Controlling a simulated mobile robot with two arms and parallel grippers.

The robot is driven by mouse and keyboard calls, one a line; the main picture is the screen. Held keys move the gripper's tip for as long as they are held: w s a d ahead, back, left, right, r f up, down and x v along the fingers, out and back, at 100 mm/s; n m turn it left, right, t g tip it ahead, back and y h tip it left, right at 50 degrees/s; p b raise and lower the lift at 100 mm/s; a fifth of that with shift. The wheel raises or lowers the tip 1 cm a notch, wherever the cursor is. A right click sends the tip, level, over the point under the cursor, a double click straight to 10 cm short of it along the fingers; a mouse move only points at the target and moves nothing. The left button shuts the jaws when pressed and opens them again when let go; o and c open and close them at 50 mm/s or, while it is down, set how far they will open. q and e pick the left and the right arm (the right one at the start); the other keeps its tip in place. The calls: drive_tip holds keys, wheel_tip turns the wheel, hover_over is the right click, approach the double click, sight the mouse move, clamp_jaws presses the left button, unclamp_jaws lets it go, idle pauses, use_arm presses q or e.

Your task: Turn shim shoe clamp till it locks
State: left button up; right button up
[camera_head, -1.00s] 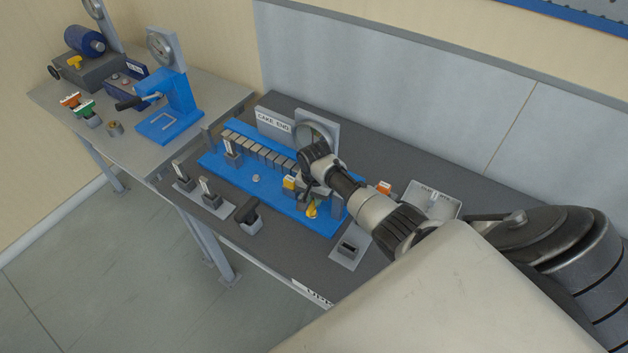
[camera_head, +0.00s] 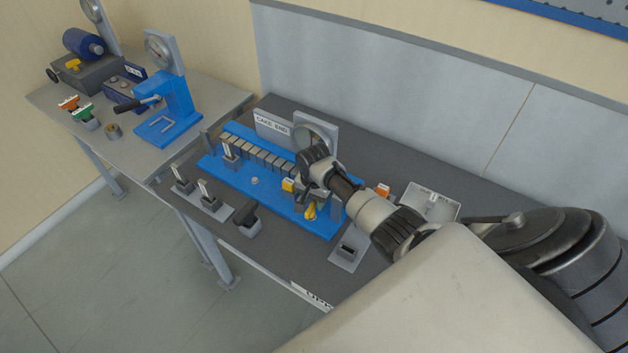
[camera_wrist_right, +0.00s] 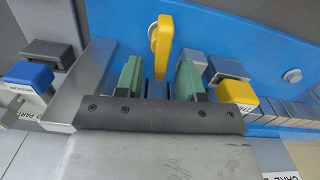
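The shim shoe clamp appears to be the yellow lever (camera_wrist_right: 161,45) on the blue base plate (camera_wrist_right: 210,45). In the head view the yellow lever (camera_head: 310,211) shows near the plate's front right end, just below my right gripper (camera_head: 309,190). In the right wrist view my right gripper (camera_wrist_right: 160,76) has its two green-padded fingers spread apart. The lever stands beyond the fingertips, roughly centred between them, with no clear contact. A dark blue block shows in the gap between the fingers. The lever's lower end is partly hidden. My left gripper is not in view.
A yellow-capped block (camera_wrist_right: 238,92) and a blue-capped block (camera_wrist_right: 28,76) flank the gripper. A row of grey blocks (camera_head: 260,152) runs along the plate. A dial gauge (camera_head: 316,138) stands behind. A blue press (camera_head: 178,105) is on the left table.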

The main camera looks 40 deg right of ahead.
drive_tip(key=shift+r, duration=0.1)
wheel_tip(320, 180, up, 11)
drive_tip(key=b, duration=0.2)
idle(0.4)
